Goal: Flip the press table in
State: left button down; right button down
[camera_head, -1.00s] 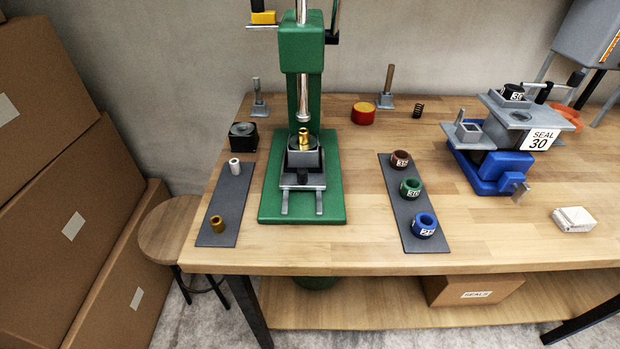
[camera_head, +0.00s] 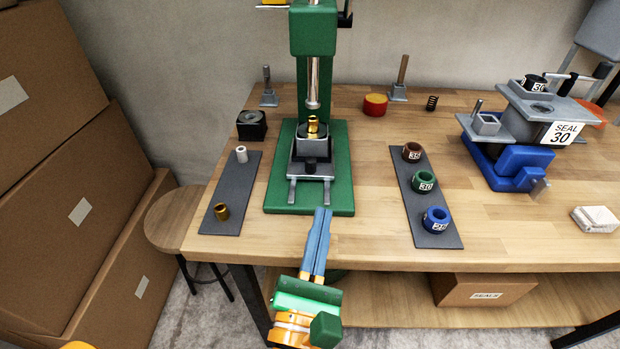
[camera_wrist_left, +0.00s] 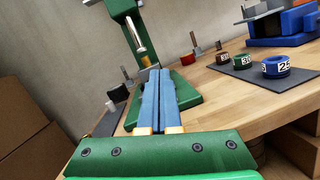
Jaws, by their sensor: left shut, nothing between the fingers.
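The green press (camera_head: 313,100) stands on the bench, with its green base plate (camera_head: 337,181) flat on the wood. The press table (camera_head: 311,171) is a grey slide on two rails (camera_head: 328,191) that point to the front edge. A brass part (camera_head: 313,128) sits on it under the silver ram (camera_head: 313,85). My left gripper (camera_head: 321,212) is shut and empty, its blue fingers pointing at the front of the base, just in front of the rails. In the left wrist view the shut fingers (camera_wrist_left: 159,95) hide the press table.
A dark mat (camera_head: 231,190) with a white and a brass sleeve lies left of the press. Another mat (camera_head: 432,205) with brown, green and blue rings lies to the right. A blue-and-grey seal fixture (camera_head: 520,140) stands farther right.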

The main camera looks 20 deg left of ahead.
pick_arm(q)
notch_tip(320, 180, down, 4)
jog(key=a+n+g+y, duration=0.2)
jog(key=n+g+y, duration=0.1)
jog(key=n, duration=0.2)
jog(key=p, duration=0.3)
send_near(311, 167)
jog(key=shift+w+a+r, duration=0.2)
jog(key=x, duration=0.6)
jog(key=shift+w+f, duration=0.25)
